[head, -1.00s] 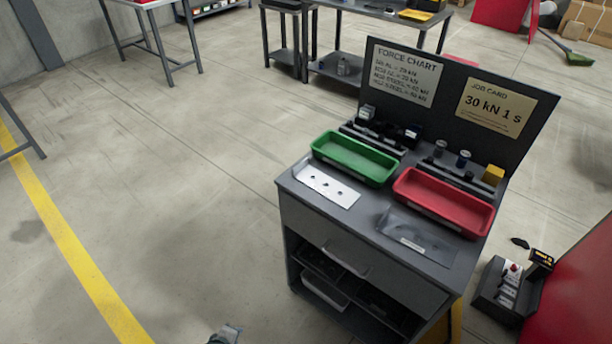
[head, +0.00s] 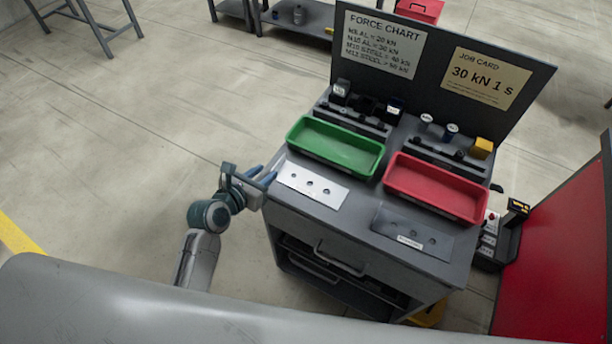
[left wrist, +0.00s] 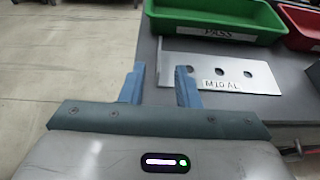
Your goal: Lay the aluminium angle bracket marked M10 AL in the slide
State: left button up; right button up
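The aluminium angle bracket (head: 312,184) is a pale metal piece with several holes. It lies on the front left of the cabinet top, in front of the green tray. In the left wrist view its label reads M10 AL (left wrist: 222,84). My left gripper (head: 268,174) is at the cabinet's left edge, just left of the bracket. My right gripper is not in view. I cannot identify the slide.
A green tray (head: 301,123) marked PASS and a red tray (head: 391,172) stand on the cabinet top. A second plate (head: 385,222) lies in front of the red tray. A dark panel with a force chart (head: 382,42) and job card (head: 487,78) rises behind.

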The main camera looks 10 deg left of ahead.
aim_at(277, 164)
pick_arm(q)
jog(key=p+x, duration=0.1)
jog(key=x, duration=0.6)
jog(key=shift+w+d, duration=0.1)
jog(key=shift+w, duration=0.15)
grip_shut()
